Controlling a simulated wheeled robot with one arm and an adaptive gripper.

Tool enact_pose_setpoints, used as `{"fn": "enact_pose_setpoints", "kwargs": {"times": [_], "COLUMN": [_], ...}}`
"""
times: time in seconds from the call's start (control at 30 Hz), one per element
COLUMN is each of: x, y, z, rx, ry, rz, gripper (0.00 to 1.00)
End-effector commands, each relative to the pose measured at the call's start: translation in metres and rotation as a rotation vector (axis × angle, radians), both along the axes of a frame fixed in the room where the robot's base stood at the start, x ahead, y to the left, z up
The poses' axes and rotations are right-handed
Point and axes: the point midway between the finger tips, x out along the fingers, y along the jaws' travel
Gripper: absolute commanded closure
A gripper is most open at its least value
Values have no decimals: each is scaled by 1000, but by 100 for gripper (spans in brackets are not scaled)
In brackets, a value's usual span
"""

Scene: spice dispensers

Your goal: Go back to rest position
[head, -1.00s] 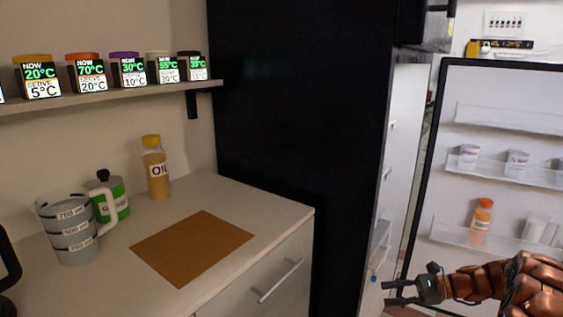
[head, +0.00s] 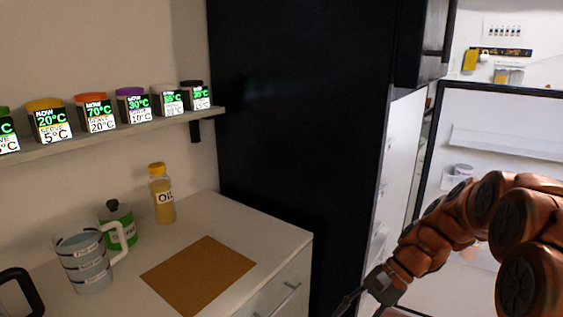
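My gripper (head: 362,306) is at the bottom of the head view, right of the counter and in front of the open fridge. Its fingers run off the bottom edge, so I cannot tell whether it is open or holds anything. My copper-coloured arm reaches in from the right and covers part of the fridge door (head: 490,140). Several spice dispensers with lit temperature labels stand in a row on the wall shelf (head: 70,146). Among them are a yellow-lidded one (head: 49,121), an orange-lidded one (head: 96,113) and a purple-lidded one (head: 133,106).
A measuring jug (head: 85,262), a green container (head: 118,225) and an oil bottle (head: 161,195) stand on the counter (head: 215,222). A brown mat (head: 200,275) lies bare at its front. The tall dark fridge side (head: 300,120) rises between counter and open door.

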Motion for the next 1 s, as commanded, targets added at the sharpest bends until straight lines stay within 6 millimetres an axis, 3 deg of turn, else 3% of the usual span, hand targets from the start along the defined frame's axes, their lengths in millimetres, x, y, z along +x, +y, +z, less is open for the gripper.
{"fn": "enact_pose_setpoints", "kwargs": {"times": [0.03, 0.47, 1.0], "x": [-12, -108, -211], "y": [4, 11, -22], "z": [16, 70, 119], "rx": [-27, -237, -485], "ry": [-20, -156, -330], "rz": [34, 313, 650], "gripper": [60, 60, 60]}}
